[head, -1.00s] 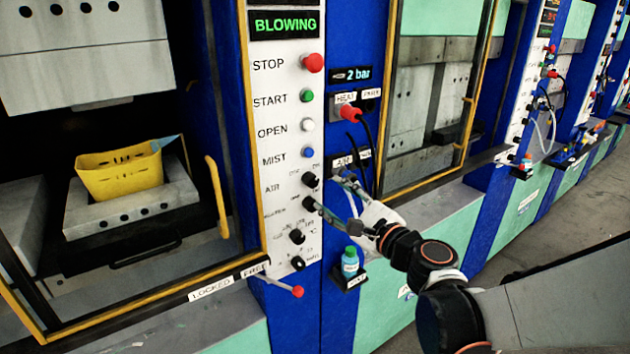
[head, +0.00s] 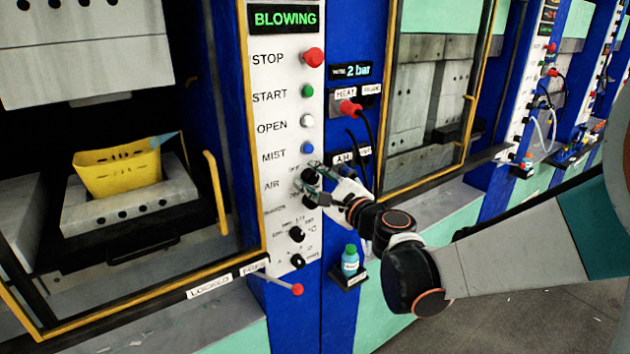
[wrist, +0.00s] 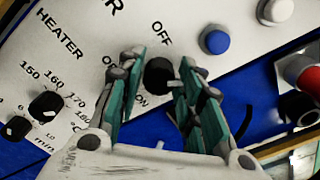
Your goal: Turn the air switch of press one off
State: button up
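The air switch of press one is a black round knob (wrist: 158,75) on the white panel, with OFF printed above it and ON below it in the wrist view. In the head view it is by the AIR label, partly covered by my gripper (head: 316,183). In the wrist view my gripper (wrist: 160,64) is open, with one green-and-grey finger on each side of the knob. The right finger is close to the knob; a small gap shows on the left. The display (head: 285,18) reads BLOWING.
Stop (head: 313,56), start (head: 307,90), open (head: 307,121) and mist (head: 308,149) buttons are above the knob. Heater dials (wrist: 46,105) are below. A red plug with black cable (head: 349,107), a small bottle (head: 350,260) and a red-tipped lever (head: 297,289) are nearby.

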jog(key=c, duration=0.4)
jog(key=shift+n, duration=0.3)
jog(key=n, duration=0.5)
jog(key=shift+f+b, duration=0.1)
jog(key=shift+b, duration=0.2)
jog(key=n, duration=0.6)
jog(key=shift+s+f, duration=0.1)
jog(key=shift+n, duration=0.3)
jog(key=o, duration=1)
jog(key=shift+o, duration=0.2)
